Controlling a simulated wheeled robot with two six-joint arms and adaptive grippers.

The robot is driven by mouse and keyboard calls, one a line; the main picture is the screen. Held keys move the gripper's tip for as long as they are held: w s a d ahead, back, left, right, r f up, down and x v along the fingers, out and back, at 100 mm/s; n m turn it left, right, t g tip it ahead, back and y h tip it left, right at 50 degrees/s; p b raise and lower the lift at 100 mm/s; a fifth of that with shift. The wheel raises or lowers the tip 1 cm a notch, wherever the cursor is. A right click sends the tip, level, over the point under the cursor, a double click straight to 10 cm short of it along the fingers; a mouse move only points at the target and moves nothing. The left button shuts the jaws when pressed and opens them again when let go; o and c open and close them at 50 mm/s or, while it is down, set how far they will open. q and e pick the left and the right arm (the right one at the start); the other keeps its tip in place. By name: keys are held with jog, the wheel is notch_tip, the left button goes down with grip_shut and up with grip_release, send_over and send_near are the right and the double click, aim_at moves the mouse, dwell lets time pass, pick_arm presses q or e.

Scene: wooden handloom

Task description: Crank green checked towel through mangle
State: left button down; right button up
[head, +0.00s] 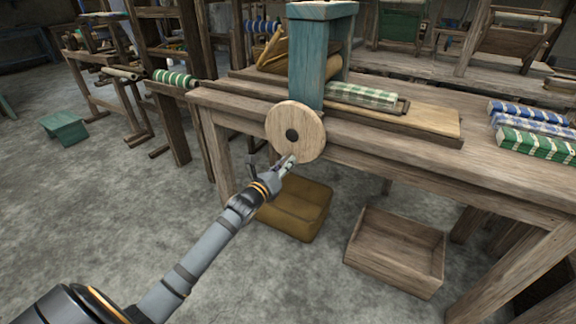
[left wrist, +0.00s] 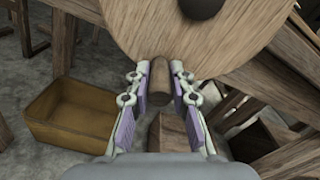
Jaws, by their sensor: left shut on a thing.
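The mangle has a teal upright (head: 312,65) on the wooden table, with a round wooden crank wheel (head: 308,125) on its front side. The wheel also fills the top of the left wrist view (left wrist: 215,50). A short wooden crank handle (left wrist: 160,76) sticks out low on the wheel. My left gripper (head: 286,162) is shut on this handle, one finger on each side, as the left wrist view shows (left wrist: 160,90). The green checked towel (head: 362,95) lies flat on a board just right of the upright. My right gripper is not in view.
Blue and green checked rolls (head: 535,130) lie at the table's right. A yellow-brown bin (head: 295,208) and an open wooden crate (head: 395,250) stand on the floor below. Looms and a teal stool (head: 62,127) stand at the left. The floor at front left is clear.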

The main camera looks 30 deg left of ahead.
pick_arm(q)
jog(key=shift+a, duration=0.15)
dwell(0.3)
jog(key=c, duration=1.2)
grip_release()
jog(key=shift+a, duration=0.1)
jog(key=shift+s, duration=0.1)
jog(key=shift+s+a, duration=0.15)
jog(key=shift+s, duration=5.75)
